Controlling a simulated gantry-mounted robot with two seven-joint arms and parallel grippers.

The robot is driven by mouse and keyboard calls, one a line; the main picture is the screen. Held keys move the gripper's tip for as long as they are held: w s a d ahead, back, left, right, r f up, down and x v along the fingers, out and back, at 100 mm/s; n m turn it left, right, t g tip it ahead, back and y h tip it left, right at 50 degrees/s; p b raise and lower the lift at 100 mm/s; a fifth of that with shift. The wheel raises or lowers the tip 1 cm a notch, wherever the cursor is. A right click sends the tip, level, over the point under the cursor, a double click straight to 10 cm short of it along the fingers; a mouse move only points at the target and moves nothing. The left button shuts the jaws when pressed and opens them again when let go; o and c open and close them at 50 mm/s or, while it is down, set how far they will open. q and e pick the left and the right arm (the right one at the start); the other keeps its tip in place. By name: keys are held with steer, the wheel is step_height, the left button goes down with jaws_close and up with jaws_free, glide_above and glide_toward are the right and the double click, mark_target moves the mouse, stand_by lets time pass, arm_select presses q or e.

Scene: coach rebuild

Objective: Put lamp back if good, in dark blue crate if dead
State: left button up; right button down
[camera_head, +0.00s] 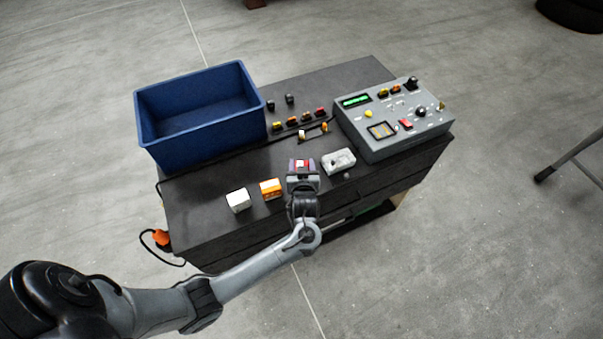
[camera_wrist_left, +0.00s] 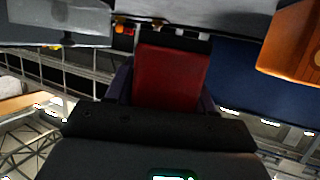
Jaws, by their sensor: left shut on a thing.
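My left gripper (camera_head: 301,168) is shut on a red block, probably the lamp, whose red and white top (camera_head: 301,164) shows between the fingers. In the left wrist view the red block (camera_wrist_left: 171,77) fills the gap between the fingers; its lower part is hidden. I cannot tell whether it touches the bench. The dark blue crate (camera_head: 189,140) stands open at the back left of the bench; the part of its inside I see looks empty. My right gripper is in neither view.
On the dark bench (camera_head: 215,180), a white block (camera_head: 238,201) and an orange block (camera_head: 270,188) stand left of the gripper. A pale grey piece (camera_head: 339,161) lies to its right. A grey control box (camera_head: 392,118) stands at the right, with small coloured parts (camera_head: 299,121) behind.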

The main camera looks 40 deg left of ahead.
arm_select(q)
steer(key=shift+f+b, duration=0.3)
steer(key=shift+f, duration=1.75)
steer(key=shift+f, duration=0.1)
steer(key=o, duration=1.1)
